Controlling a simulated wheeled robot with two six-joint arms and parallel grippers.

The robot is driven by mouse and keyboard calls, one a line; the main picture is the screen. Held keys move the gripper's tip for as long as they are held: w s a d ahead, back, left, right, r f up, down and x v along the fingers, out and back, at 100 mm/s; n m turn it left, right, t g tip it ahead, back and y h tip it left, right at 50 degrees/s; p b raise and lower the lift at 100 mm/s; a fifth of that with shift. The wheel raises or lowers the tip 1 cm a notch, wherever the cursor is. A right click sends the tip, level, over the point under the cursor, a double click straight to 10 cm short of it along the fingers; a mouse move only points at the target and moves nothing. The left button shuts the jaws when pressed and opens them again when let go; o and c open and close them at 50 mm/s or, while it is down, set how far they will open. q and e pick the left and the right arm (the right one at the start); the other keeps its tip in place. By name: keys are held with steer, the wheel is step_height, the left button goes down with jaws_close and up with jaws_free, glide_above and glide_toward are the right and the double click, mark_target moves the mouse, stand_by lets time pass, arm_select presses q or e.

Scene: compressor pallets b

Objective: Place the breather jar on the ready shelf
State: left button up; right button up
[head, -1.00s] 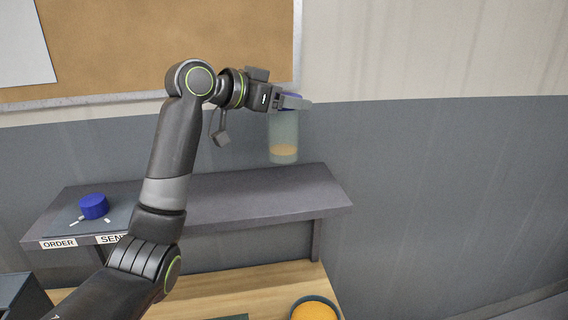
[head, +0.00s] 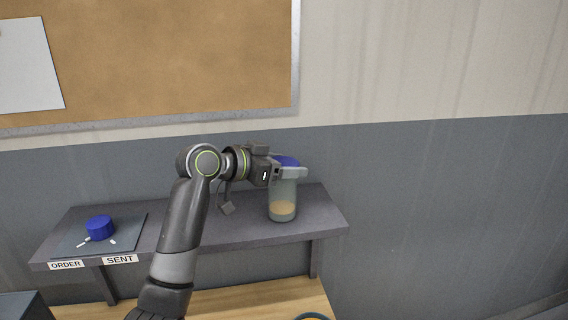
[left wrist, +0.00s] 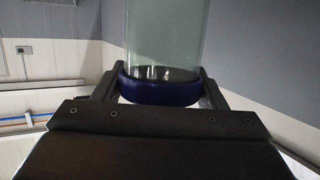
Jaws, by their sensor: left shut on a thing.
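The breather jar (head: 283,196) is a clear cylinder with a blue lid and a tan layer at its bottom. My left gripper (head: 287,171) is shut on it at the lid. The jar is upright at the right part of the grey shelf (head: 240,226); I cannot tell whether its base touches the top. In the left wrist view the jar (left wrist: 164,40) and its blue lid sit between the two fingers (left wrist: 160,88). My right gripper is not in view.
A blue round cap (head: 100,228) and small white pieces lie on a dark mat (head: 70,239) at the shelf's left, above ORDER and SENT labels. A wooden bench (head: 250,300) is below. A corkboard (head: 180,60) hangs behind. The shelf around the jar is clear.

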arm_select(q)
steer(key=shift+f, duration=0.15)
steer(key=o, duration=1.3)
steer(key=shift+a, duration=0.2)
steer(key=b+v, duration=0.2)
steer(key=v, duration=0.4)
steer(key=b+v, duration=0.2)
steer(key=v, duration=0.4)
steer(key=shift+d, duration=0.15)
